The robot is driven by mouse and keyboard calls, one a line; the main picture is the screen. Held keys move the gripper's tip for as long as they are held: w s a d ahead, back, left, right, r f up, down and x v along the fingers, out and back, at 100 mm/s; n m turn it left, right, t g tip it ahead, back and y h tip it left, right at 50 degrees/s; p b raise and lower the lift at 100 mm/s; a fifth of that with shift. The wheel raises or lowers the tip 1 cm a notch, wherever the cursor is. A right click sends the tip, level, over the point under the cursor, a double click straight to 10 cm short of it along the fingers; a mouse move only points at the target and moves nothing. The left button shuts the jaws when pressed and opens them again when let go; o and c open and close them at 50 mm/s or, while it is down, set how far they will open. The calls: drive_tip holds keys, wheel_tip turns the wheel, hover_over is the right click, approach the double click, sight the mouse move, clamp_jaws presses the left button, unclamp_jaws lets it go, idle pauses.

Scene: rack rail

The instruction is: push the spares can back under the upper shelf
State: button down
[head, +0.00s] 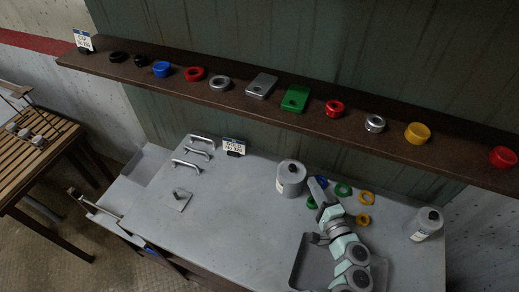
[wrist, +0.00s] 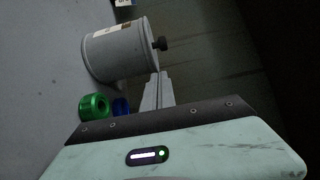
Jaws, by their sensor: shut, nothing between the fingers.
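The spares can (head: 291,181) is a grey cylinder with a dark knob on its lid. It stands upright on the grey bench near the back wall. In the wrist view the can (wrist: 115,55) shows on its side because the camera is turned, with its knob near my fingertips. The brown upper shelf (head: 225,97) runs along the wall above the bench. My gripper (head: 316,184) is low over the bench, just right of the can. Its fingers (wrist: 158,92) are shut and empty. I cannot tell whether they touch the can.
Green (head: 343,189) and yellow (head: 365,198) rings lie right of my gripper. A blue ring (wrist: 121,106) is partly hidden.

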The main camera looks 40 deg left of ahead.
wheel_tip(320, 180, up, 8)
drive_tip(key=s+a, duration=0.1)
drive_tip(key=a, duration=0.9)
drive_tip(key=s+a+p, duration=0.1)
drive_tip(key=s+a, duration=0.1)
drive_tip(key=a, duration=0.9)
drive_tip(key=shift+s+f, duration=0.2)
drive_tip(key=shift+s, duration=0.05)
